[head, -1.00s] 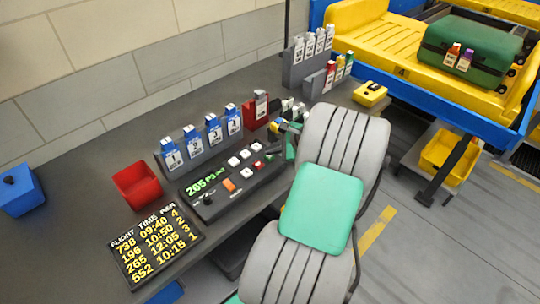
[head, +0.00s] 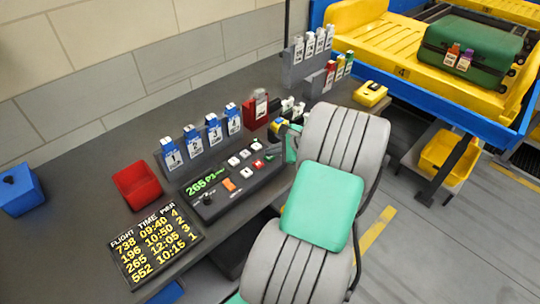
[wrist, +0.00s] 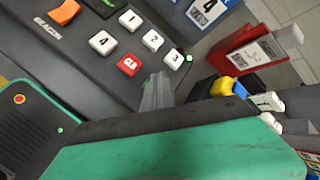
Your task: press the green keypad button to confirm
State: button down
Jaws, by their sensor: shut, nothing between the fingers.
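The keypad panel (head: 232,180) lies on the dark desk, with white buttons, a red button (head: 257,163), an orange switch (head: 229,184) and a lit green display (head: 201,186). The wrist view shows white buttons marked 1 to 4, the red button (wrist: 129,65) and a small green spot (wrist: 188,58) at the panel edge beside button 3. I cannot tell whether this spot is a button or a lamp. My gripper (wrist: 157,90) is shut and empty, its grey fingers beside the red button and button 3. Contact cannot be judged. In the head view my arm hides the fingers.
Blue numbered tags (head: 192,140) stand in a grey rack behind the panel. A red holder with a tag (head: 257,112) is close to the panel's far end. A red bin (head: 137,185) and a flight board (head: 156,243) are at the left. A yellow conveyor (head: 390,45) stands beyond.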

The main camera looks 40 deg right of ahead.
aim_at(272, 158)
jog(key=shift+r+p, duration=0.85)
jog(key=shift+p, duration=0.15)
notch_tip(272, 158, up, 5)
jog(key=p, duration=0.5)
dwell(0.4)
